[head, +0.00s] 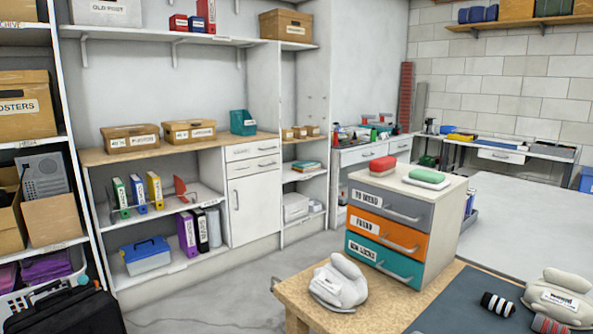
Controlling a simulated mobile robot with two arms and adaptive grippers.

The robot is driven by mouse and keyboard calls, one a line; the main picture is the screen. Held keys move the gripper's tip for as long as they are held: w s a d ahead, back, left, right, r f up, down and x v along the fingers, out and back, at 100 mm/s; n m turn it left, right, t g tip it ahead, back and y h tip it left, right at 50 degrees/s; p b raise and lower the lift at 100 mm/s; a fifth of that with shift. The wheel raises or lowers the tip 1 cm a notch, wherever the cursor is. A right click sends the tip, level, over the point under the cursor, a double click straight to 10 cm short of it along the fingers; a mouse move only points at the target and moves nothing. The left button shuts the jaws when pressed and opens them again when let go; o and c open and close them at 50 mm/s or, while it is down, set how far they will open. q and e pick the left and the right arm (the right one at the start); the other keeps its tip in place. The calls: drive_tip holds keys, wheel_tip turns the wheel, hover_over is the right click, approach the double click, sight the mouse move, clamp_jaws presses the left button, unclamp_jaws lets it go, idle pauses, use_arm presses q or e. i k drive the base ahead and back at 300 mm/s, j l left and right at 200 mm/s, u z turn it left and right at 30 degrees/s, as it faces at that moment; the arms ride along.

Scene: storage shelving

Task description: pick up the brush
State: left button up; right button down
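No object is plainly recognisable as a brush. Neither of my grippers is in view.
The drawer unit, with grey, orange and teal drawers, stands on a wooden table (300,290). A pale labelled object (341,284) sits in front of it. A dark mat (450,300) holds striped rolls (497,304) and another pale object (560,299). Floor (215,300) is open at left.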

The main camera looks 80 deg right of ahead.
sight(381, 167)
drive_tip(key=z, duration=1.65)
